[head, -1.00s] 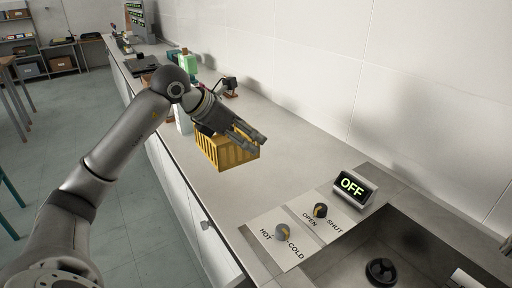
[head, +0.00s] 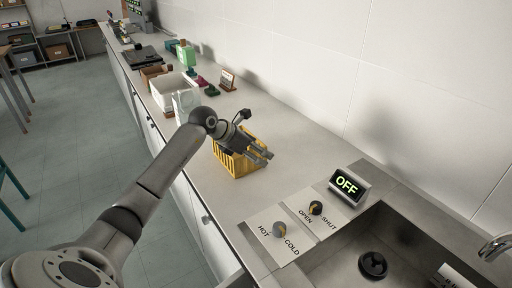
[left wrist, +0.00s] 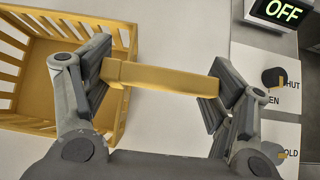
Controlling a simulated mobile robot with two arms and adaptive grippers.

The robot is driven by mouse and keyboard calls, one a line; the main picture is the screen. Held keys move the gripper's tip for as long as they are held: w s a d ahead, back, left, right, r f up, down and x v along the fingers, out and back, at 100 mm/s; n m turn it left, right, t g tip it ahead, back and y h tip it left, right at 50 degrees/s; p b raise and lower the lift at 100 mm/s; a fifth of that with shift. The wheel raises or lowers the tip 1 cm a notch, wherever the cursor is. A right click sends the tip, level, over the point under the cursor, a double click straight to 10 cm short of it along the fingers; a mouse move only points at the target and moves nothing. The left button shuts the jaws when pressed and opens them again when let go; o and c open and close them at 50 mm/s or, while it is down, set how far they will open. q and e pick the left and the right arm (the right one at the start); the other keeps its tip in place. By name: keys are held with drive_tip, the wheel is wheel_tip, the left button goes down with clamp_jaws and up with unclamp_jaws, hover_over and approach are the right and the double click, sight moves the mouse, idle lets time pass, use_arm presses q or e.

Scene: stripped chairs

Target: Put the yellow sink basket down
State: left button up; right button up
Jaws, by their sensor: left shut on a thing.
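The yellow sink basket (head: 236,165), slatted and upright, is over the counter left of the sink controls in the head view. I cannot tell whether its base touches the counter. My left gripper (head: 264,154) is at its right upper side. In the left wrist view, my left gripper (left wrist: 158,88) is shut on the basket's yellow handle bar (left wrist: 160,78), which spans between the two fingers. The slatted basket body (left wrist: 30,70) is at the left there. My right gripper is not in view.
The counter (head: 290,135) is bare behind and right of the basket. Hot/cold and open/shut knobs (head: 279,229), an OFF display (head: 347,185) and a sink (head: 330,258) with a dark drain plug (head: 373,265) are nearer. A white bin (head: 172,92) and other items stand farther back.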

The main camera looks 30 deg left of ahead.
use_arm(q)
drive_tip(key=shift+f, duration=0.1)
drive_tip(key=o, duration=1.2)
drive_tip(key=shift+o, duration=0.3)
